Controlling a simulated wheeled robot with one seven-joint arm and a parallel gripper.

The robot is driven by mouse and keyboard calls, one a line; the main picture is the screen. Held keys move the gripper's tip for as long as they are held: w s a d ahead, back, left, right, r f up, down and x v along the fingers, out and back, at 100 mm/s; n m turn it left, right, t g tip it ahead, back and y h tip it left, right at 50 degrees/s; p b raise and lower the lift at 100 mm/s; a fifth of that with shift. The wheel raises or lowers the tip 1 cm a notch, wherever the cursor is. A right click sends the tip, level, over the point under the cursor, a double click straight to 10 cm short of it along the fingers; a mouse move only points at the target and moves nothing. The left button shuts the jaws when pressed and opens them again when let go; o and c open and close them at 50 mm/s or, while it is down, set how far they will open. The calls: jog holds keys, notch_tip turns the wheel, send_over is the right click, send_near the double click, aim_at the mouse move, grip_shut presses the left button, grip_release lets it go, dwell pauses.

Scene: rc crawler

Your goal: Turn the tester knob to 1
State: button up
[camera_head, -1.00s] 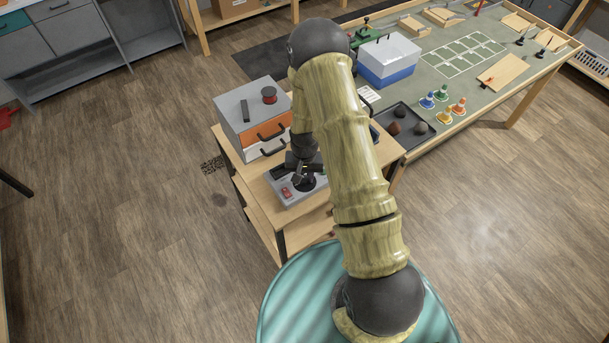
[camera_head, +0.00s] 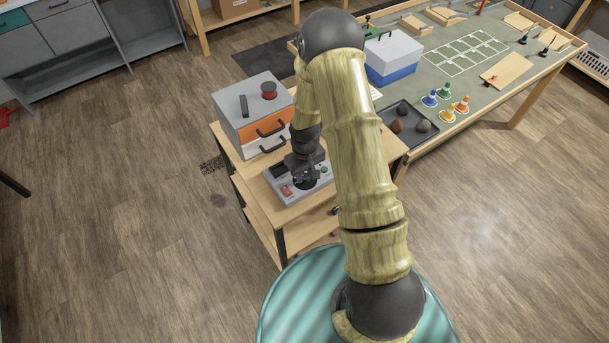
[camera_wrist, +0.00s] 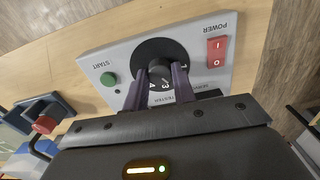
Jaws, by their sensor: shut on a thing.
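The grey tester box (camera_head: 272,186) sits on the small wooden bench. In the wrist view its panel (camera_wrist: 113,59) shows a round black dial with numerals, a green START button (camera_wrist: 108,79) and a red POWER switch (camera_wrist: 216,51). The dark tester knob (camera_wrist: 159,73) stands in the middle of the dial. My gripper (camera_wrist: 160,76) is shut on the knob, one finger on each side. The numerals 3 and 4 show between the fingers, and part of another numeral shows at the dial's right. The pointer is not clear. In the head view my gripper (camera_head: 305,180) covers much of the dial.
A drawer unit (camera_head: 235,115) with orange and white drawers stands behind the tester. A dark tray (camera_head: 391,108) with several lumps lies to the right. A blue holder (camera_wrist: 38,115) with a red part shows beside the tester in the wrist view.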

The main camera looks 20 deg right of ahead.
aim_at(305, 175)
jog(key=n+b, duration=0.1)
jog(key=n, duration=0.3)
jog(key=shift+n, duration=0.3)
jog(key=n, duration=0.4)
jog(key=shift+d+n, duration=0.1)
jog(key=shift+n, duration=0.3)
jog(key=o, duration=1)
jog(key=shift+r, duration=0.1)
notch_tip(305, 175, up, 17)
jog(key=b, duration=0.1)
jog(key=shift+r+b, duration=0.15)
jog(key=shift+b, duration=0.25)
